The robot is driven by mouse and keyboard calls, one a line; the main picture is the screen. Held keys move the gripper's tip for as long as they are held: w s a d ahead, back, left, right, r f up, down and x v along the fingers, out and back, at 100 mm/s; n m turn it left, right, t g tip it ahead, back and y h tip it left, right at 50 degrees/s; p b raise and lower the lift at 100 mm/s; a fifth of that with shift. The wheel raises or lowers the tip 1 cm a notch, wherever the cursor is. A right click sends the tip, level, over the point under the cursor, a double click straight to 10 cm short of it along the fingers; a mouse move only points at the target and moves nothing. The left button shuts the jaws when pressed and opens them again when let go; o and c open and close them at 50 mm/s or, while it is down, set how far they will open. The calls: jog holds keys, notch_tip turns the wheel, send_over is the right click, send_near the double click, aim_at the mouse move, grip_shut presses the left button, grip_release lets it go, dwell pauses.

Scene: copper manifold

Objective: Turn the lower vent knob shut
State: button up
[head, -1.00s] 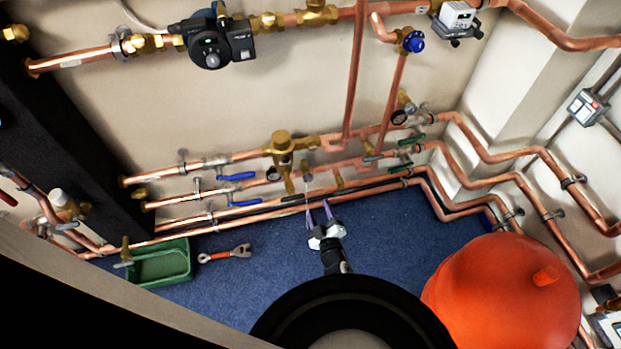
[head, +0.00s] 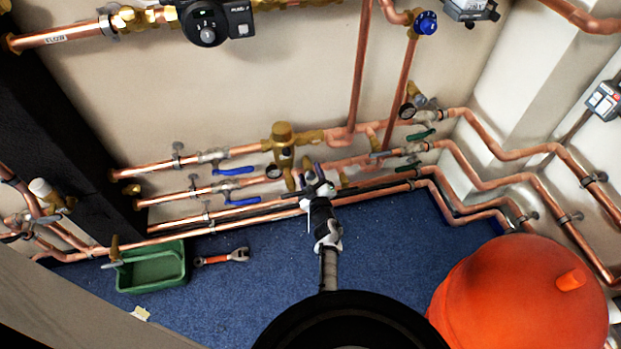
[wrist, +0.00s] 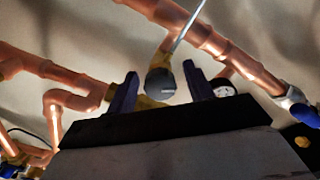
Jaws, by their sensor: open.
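The vent knob is a dark grey round cap (wrist: 160,82) on a brass fitting (wrist: 155,102), seen nearly face-on in the wrist view. My gripper (wrist: 161,76) is open, with one dark finger on each side of the cap and a visible gap to each. In the head view my gripper (head: 311,172) is at the lower pipes, just right of the brass valve body (head: 283,140). The knob is hidden behind my gripper there. I cannot tell from the head view how deep the fingers reach past it.
Copper pipes (head: 365,163) run along the wall around my gripper. Blue lever handles (head: 236,170) are to the left and a round gauge (wrist: 224,88) is close to the right finger in the wrist view. A red vessel (head: 520,290), green tray (head: 150,268) and wrench (head: 222,257) are on the blue floor.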

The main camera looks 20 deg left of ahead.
jog(key=shift+c, duration=0.2)
jog(key=c, duration=0.9)
